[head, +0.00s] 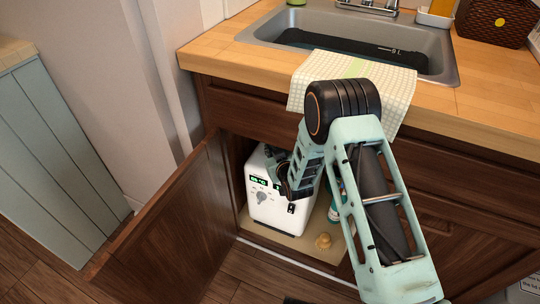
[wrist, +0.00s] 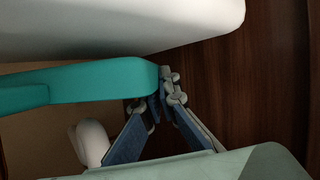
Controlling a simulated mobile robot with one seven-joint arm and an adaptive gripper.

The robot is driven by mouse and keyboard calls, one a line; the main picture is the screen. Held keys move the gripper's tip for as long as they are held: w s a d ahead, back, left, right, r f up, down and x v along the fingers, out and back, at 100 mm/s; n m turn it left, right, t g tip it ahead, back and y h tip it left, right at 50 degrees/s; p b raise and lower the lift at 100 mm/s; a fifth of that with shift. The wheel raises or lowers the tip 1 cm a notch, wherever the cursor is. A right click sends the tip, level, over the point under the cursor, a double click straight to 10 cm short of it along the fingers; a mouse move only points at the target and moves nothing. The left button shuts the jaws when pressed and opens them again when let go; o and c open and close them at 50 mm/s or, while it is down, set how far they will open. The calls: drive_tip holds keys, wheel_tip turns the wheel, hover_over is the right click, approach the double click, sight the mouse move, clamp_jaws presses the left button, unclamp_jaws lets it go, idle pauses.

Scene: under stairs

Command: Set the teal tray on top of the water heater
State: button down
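The water heater (head: 266,205) is a white box with a dial and a lit green display, standing inside the open cabinet under the sink. In the wrist view its pale body (wrist: 110,25) fills the top. The teal tray (wrist: 95,82) shows there edge-on, as a long band with a rounded end, below the heater's body. My gripper (head: 287,183) is at the heater's front right in the head view. In the wrist view its blue-padded fingers (wrist: 162,97) come close together at the tray's rounded end. The tray overlaps the tips, so whether they grip it is unclear.
The cabinet door (head: 175,235) stands open on the left. A small tan knobbed object (head: 323,241) lies on the cabinet floor. A teal-and-white item (head: 334,213) is partly hidden behind my arm. A checked towel (head: 308,77) hangs over the counter edge by the sink (head: 440,62).

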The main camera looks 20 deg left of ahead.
drive_tip(key=shift+f, duration=0.95)
drive_tip(key=shift+f, duration=0.1)
drive_tip(key=shift+f+b, duration=0.15)
drive_tip(key=shift+b, duration=0.3)
drive_tip(key=c, duration=2.2)
unclamp_jaws()
drive_tip(key=shift+o, duration=0.2)
drive_tip(key=shift+r+p, duration=0.35)
drive_tip(key=shift+p, duration=0.05)
drive_tip(key=p+v, duration=0.3)
drive_tip(key=v, duration=0.9)
